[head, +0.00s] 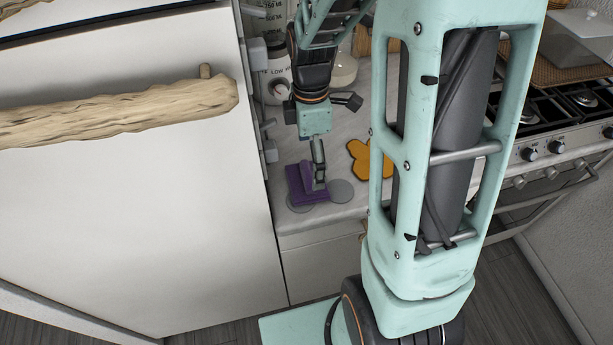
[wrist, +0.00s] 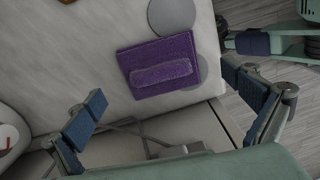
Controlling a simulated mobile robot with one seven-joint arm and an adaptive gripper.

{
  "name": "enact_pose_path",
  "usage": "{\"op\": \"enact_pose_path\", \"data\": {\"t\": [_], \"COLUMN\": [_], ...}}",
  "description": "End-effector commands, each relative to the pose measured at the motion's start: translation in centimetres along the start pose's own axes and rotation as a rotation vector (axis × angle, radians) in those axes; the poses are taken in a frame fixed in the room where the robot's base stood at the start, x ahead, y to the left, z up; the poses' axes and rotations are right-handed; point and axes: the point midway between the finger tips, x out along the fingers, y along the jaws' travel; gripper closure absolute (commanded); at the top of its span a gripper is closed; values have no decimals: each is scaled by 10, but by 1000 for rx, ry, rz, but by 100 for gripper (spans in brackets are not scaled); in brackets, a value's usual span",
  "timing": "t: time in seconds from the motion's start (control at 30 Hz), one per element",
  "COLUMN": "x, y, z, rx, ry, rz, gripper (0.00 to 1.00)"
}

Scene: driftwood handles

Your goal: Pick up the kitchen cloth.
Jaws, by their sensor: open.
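The kitchen cloth, a purple folded cloth (head: 300,187) with a thicker folded strip on top, lies flat on the pale counter near its front edge. It also shows in the wrist view (wrist: 145,55), in the upper middle. My gripper (head: 319,180) is above the cloth in the head view and hides part of it. In the wrist view my gripper (wrist: 172,108) has its blue-padded fingers wide apart, with nothing between them. The cloth appears just beyond the fingertips there, apart from both pads.
Grey round discs (head: 341,191) lie beside and partly under the cloth. An orange flower-shaped mat (head: 360,155) lies behind to the right. A large white door with a driftwood handle (head: 120,113) stands close on the left. A gas stove (head: 560,120) is on the right.

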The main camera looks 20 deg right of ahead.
Motion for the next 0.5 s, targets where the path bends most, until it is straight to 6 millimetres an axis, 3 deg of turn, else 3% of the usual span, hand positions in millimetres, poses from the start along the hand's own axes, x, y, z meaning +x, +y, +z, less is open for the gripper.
{"op": "enact_pose_path", "data": {"t": [0.5], "x": [54], "y": [1], "z": [-1], "rx": [1], "ry": [-1], "rz": [0], "gripper": [0]}}
